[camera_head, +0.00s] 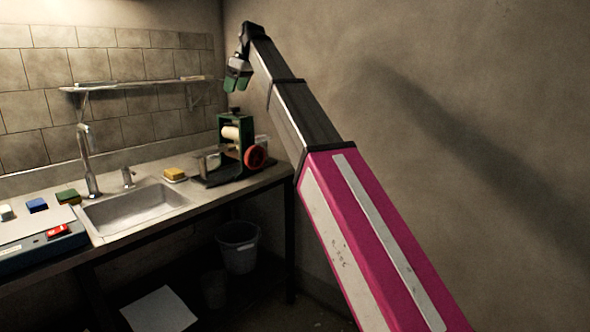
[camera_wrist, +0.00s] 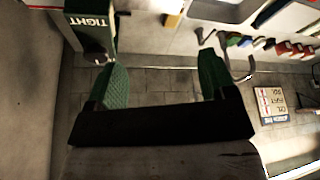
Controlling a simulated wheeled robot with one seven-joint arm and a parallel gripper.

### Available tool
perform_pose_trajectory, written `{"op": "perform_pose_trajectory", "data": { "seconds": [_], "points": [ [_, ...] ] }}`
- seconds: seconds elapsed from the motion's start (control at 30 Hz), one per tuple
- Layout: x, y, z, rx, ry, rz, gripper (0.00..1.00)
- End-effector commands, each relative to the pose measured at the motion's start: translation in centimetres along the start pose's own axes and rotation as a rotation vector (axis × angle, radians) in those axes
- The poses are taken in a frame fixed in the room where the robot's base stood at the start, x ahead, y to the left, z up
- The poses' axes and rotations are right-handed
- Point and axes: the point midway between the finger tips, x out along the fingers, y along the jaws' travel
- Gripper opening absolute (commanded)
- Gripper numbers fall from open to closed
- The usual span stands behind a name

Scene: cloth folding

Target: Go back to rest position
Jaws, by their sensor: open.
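My gripper (camera_head: 236,84) is raised at the end of my outstretched arm, up near the wall corner and above the counter. In the wrist view its two green fingers stand wide apart with nothing between them (camera_wrist: 163,76). The gripper touches nothing that I can see. No cloth can be made out for certain in either view.
A green-framed roller device (camera_head: 248,135) with a red wheel stands on the counter (camera_head: 225,185) below my gripper. A wall shelf (camera_head: 130,84) is to the left. The sink (camera_head: 135,208), tap (camera_head: 88,160) and a yellow sponge (camera_head: 174,174) are further left. A bin (camera_head: 238,248) stands underneath.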

Motion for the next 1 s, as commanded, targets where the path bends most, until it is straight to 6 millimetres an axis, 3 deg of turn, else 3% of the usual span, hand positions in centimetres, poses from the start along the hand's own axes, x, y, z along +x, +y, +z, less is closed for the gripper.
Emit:
{"op": "perform_pose_trajectory", "data": {
  "seconds": [0.37,0.57,0.67,1.0],
  "points": [
    [5.0,1.8,4.3,0.096,-0.023,0.012,0.77],
    [9.3,3.1,8.4,0.180,-0.043,0.023,0.77],
    [12.3,3.9,11.6,0.243,-0.060,0.032,0.77],
    [24.0,5.1,25.7,0.508,-0.125,0.077,0.77]
  ]
}}
